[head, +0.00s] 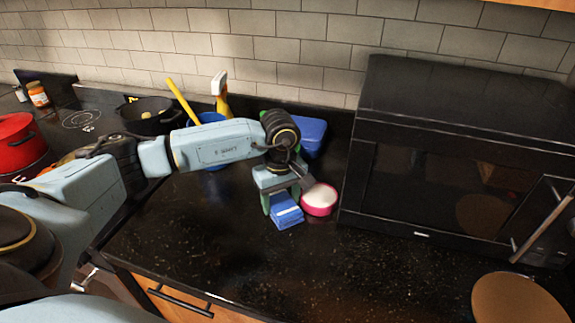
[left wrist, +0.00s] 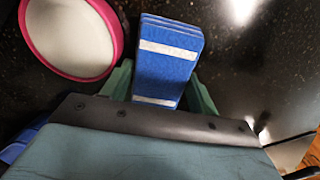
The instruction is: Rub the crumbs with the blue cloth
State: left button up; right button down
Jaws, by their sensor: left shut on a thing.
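The blue cloth (head: 286,213) is a folded blue block with white stripes. My left gripper (head: 281,198) is shut on it, with a green finger on each side, at the counter beside the pink bowl. In the left wrist view the cloth (left wrist: 168,58) sticks out between the green fingers. I cannot tell whether it touches the counter. Pale specks (head: 300,282) lie on the dark counter in front of the cloth; I cannot tell crumbs from the stone's speckle. My right gripper is not in view.
A pink bowl (head: 319,199) with white contents stands right next to the cloth. A black microwave (head: 425,160) fills the right. A blue container (head: 311,134), a black pan (head: 150,115) and a red pot (head: 14,140) stand behind and left.

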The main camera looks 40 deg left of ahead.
pick_arm(q)
notch_tip(320, 180, up, 2)
jog(key=shift+w+r+p, duration=0.1)
jog(key=shift+p, duration=0.2)
jog(key=shift+s+a+r+p, duration=0.1)
jog(key=shift+s+r+p, duration=0.1)
jog(key=shift+r+p, duration=1.6)
jog(key=shift+r, duration=1.15)
